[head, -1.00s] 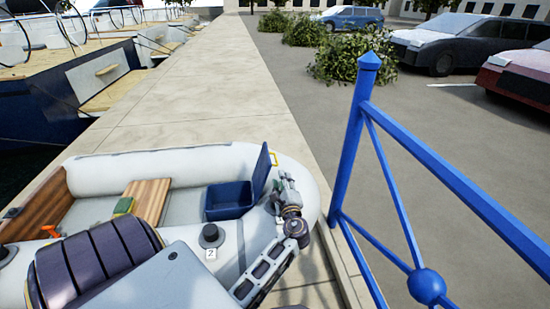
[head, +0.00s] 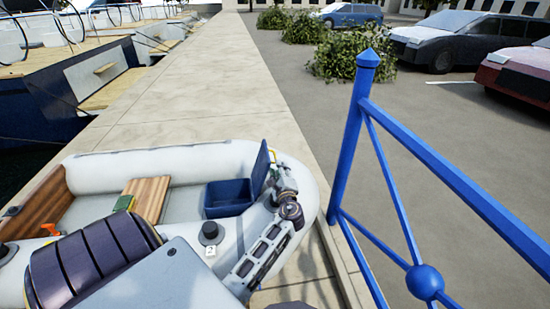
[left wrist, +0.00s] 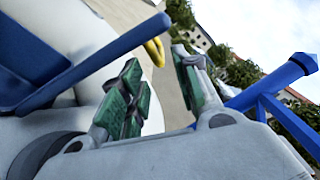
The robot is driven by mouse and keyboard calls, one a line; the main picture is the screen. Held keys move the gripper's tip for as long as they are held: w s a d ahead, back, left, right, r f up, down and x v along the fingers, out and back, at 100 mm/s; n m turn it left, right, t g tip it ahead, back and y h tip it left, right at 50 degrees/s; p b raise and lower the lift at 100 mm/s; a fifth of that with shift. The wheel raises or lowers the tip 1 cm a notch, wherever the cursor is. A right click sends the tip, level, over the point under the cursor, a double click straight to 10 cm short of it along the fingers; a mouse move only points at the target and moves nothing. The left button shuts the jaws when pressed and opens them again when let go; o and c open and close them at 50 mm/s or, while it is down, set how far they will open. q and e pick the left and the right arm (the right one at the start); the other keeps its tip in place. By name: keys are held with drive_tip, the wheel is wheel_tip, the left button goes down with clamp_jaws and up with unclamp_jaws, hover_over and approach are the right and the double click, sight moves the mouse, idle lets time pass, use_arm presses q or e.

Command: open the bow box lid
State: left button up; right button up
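The bow box (head: 229,197) is a blue open-topped box inside the bow of the grey inflatable boat. Its blue lid (head: 261,167) stands raised, near upright, on the box's right side, so the inside shows. In the left wrist view the lid (left wrist: 98,63) is a thin blue panel seen almost edge-on. My left gripper (head: 274,178) is just right of the lid, by the bow tube. Its green-padded fingers are apart with nothing between them in the left wrist view (left wrist: 160,95). I cannot tell whether it touches the lid. My right gripper is not in view.
A yellow handle (left wrist: 155,51) shows beyond the lid's end. The inflatable boat's tube (head: 150,159) surrounds the box. A blue railing (head: 352,135) stands to the right. The pale quay (head: 185,90) beyond the boat is clear.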

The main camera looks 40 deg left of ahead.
sight(275, 156)
use_arm(q)
drive_tip(key=shift+x, duration=4.4)
clamp_jaws()
